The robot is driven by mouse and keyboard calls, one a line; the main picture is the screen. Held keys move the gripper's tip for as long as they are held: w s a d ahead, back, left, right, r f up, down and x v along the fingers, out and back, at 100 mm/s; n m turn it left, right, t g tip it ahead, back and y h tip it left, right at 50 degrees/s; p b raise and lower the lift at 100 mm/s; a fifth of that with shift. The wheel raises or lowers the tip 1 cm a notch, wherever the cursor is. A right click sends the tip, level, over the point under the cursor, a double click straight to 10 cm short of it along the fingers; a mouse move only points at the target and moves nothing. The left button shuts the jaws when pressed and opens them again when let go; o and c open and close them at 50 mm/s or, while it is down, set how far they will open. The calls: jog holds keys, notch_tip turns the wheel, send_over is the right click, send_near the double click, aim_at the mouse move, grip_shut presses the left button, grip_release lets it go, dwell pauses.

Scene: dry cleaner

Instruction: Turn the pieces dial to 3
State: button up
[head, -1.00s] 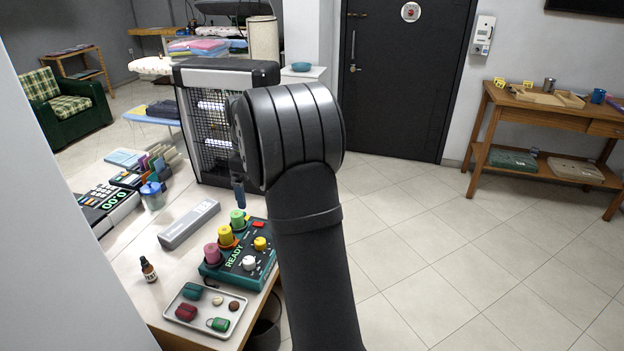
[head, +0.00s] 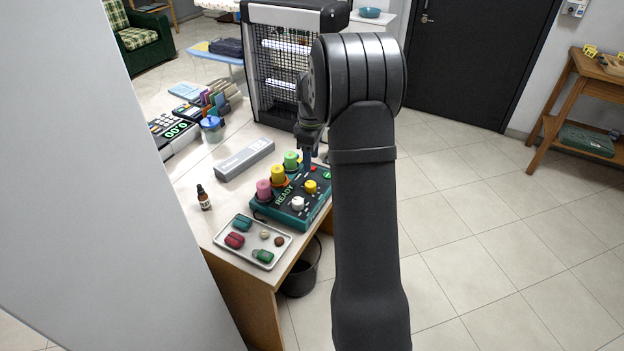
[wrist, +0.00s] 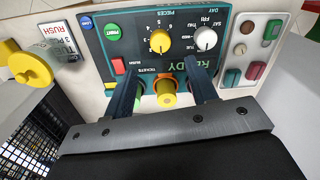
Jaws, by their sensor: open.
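The ticket machine (head: 272,209) is a dark green box on the counter, with its panel facing up. Its yellow pieces dial (head: 311,187) sits behind the white day dial (head: 297,203). In the wrist view the pieces dial (wrist: 160,40) is at top centre with numbers around it, left of the white dial (wrist: 205,39). I cannot read its setting for certain. My gripper (head: 308,158) is above the machine's far side, near the dial. In the wrist view my gripper (wrist: 163,68) is open, its two fingers apart and empty, with the pieces dial beyond the fingertips.
Pink, yellow and green rolls (head: 278,174) line the machine's left edge. A tray (head: 234,256) of small items lies in front. A grey bar-shaped box (head: 245,159) and a brown bottle (head: 203,198) are to the left.

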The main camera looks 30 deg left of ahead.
aim_at(311, 184)
notch_tip(311, 184, down, 9)
jog(key=shift+s+f, duration=0.15)
jog(key=c, duration=1)
jog(key=shift+o, duration=0.2)
